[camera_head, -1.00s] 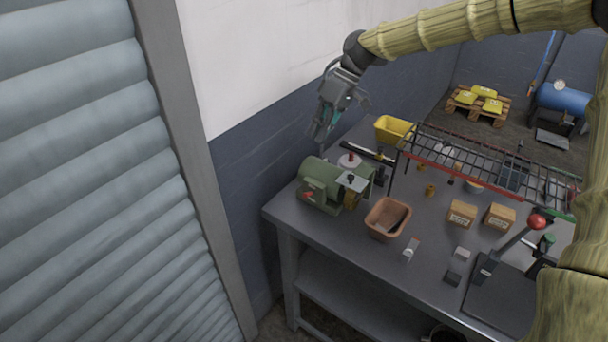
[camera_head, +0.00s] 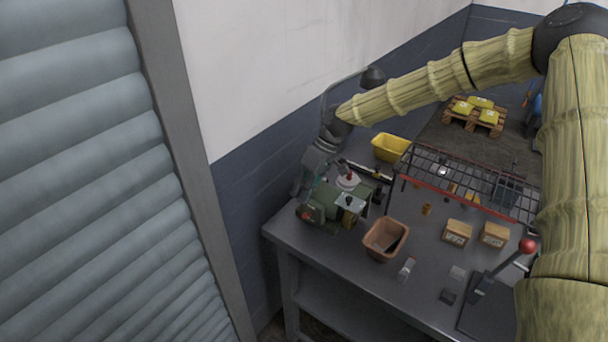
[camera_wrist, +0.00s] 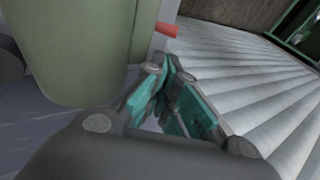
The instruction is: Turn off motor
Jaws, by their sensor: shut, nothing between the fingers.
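The green motor (camera_head: 325,212) sits on the grey workbench at its left end. In the wrist view its rounded green body (camera_wrist: 75,50) fills the upper left. A red switch (camera_wrist: 167,29) sticks out from a pale plate on the motor's side. It shows as a small red spot in the head view (camera_head: 304,214). My gripper (camera_wrist: 172,66) is shut and empty, with its teal-padded fingertips just below the red switch; I cannot tell whether they touch it. In the head view my gripper (camera_head: 300,188) hangs at the motor's left side, partly in front of it.
A terracotta bin (camera_head: 385,241) stands right of the motor and a yellow bin (camera_head: 390,148) behind it. A black wire rack (camera_head: 462,178), two cardboard boxes and a red-knobbed lever (camera_head: 527,246) occupy the right. A ribbed shutter (camera_head: 80,200) stands left; the wall is close behind.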

